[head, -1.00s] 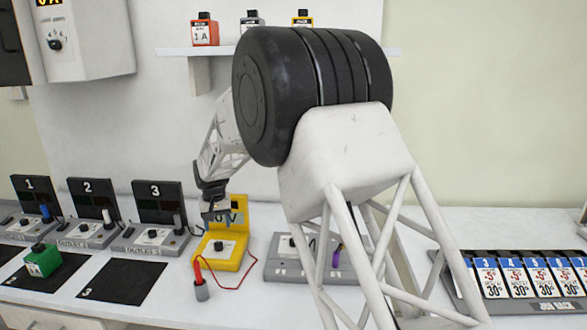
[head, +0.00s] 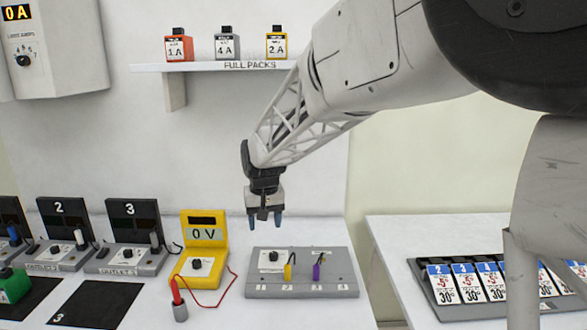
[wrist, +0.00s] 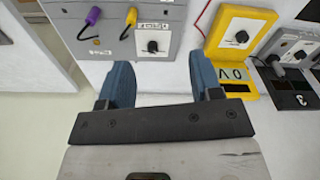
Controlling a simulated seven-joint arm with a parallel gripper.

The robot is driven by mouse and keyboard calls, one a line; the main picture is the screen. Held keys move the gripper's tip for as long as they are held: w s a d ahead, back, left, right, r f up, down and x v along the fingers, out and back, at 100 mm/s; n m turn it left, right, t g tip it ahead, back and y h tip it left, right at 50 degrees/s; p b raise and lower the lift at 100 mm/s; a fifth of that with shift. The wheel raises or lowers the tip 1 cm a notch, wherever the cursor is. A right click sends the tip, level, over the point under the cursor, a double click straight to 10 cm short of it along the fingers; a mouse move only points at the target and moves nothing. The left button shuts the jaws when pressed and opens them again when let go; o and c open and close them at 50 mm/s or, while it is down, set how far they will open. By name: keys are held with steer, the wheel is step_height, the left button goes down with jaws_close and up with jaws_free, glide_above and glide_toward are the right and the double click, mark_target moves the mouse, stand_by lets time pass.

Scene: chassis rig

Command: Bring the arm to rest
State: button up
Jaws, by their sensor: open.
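My gripper (head: 265,221) hangs from my arm above the back of the table, fingers pointing down. Its two blue fingertips are apart with nothing between them. In the wrist view the open fingers (wrist: 164,85) show bare white table between them. The grey panel (head: 325,284) with a yellow plug (head: 288,270) and a purple plug (head: 317,271) lies just in front and to the right of the gripper. The yellow meter (head: 205,235), reading 0 V, stands to its left.
Grey outlet stations (head: 130,262) and black mats (head: 95,303) are at the left, with a green pack (head: 13,287). A red probe (head: 178,300) stands by the meter. A shelf (head: 215,67) holds three packs. A rack of cards (head: 490,288) sits on the right table, across a gap.

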steer(key=s+d+r+m, duration=0.2)
steer(key=s+d+r, duration=0.2)
steer(key=s+d, duration=1.35)
steer(key=s+d+f, duration=0.1)
steer(key=s+d, duration=0.1)
steer(key=s, duration=0.4)
steer(key=s+d+f+t, duration=0.1)
steer(key=s+d, duration=0.2)
steer(key=s, duration=0.4)
steer(key=s+d+f+m, duration=0.1)
steer(key=s+d+f, duration=0.1)
steer(key=s, duration=0.4)
steer(key=shift+s+d+t+h, duration=0.3)
steer(key=shift+s+d, duration=0.05)
steer(key=shift+d, duration=0.4)
steer(key=shift+w, duration=0.1)
